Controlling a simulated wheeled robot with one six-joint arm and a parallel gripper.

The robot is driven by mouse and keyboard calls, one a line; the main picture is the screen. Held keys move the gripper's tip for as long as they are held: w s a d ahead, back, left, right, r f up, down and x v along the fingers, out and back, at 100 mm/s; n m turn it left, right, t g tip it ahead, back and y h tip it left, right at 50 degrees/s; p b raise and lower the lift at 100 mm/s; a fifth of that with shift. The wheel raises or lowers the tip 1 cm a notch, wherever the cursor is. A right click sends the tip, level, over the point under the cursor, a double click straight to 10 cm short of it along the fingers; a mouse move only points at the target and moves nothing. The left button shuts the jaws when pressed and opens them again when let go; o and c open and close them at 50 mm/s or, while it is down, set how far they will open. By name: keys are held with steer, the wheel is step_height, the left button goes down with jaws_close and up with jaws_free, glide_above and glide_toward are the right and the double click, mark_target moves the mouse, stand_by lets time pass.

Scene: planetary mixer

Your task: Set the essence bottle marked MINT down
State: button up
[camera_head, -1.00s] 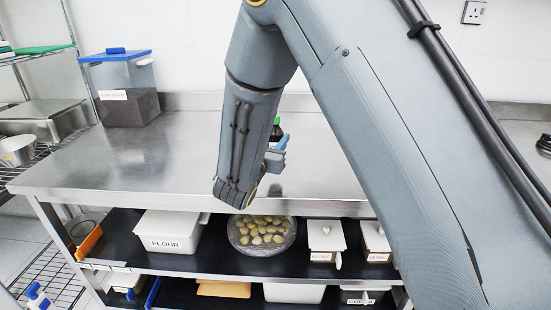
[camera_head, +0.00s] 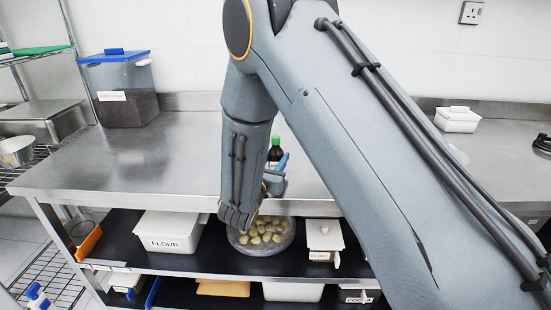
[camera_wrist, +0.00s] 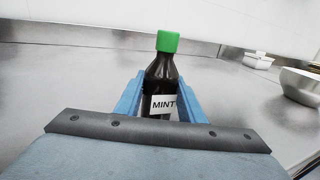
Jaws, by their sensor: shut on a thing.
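The essence bottle (camera_wrist: 161,72) is dark brown with a green cap and a white label reading MINT. It stands upright between the two blue fingers of my gripper (camera_wrist: 160,100) in the wrist view, and the gripper is shut on it. In the head view the bottle (camera_head: 275,152) shows just behind my gripper (camera_head: 277,172), over the steel worktop (camera_head: 150,165) near its front edge. My wrist hides part of it. I cannot tell whether its base touches the worktop.
A blue-lidded bin (camera_head: 125,95) stands at the worktop's back left. A white lidded tub (camera_head: 458,119) is at the back right. A metal bowl (camera_wrist: 301,85) shows at right in the wrist view. Below are a FLOUR tub (camera_head: 168,240) and a round dish of dough pieces (camera_head: 262,248).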

steer(key=o, duration=1.1)
steer(key=shift+r, duration=0.15)
steer(key=b+v, duration=0.2)
steer(key=v, duration=1)
steer(key=shift+b, duration=0.35)
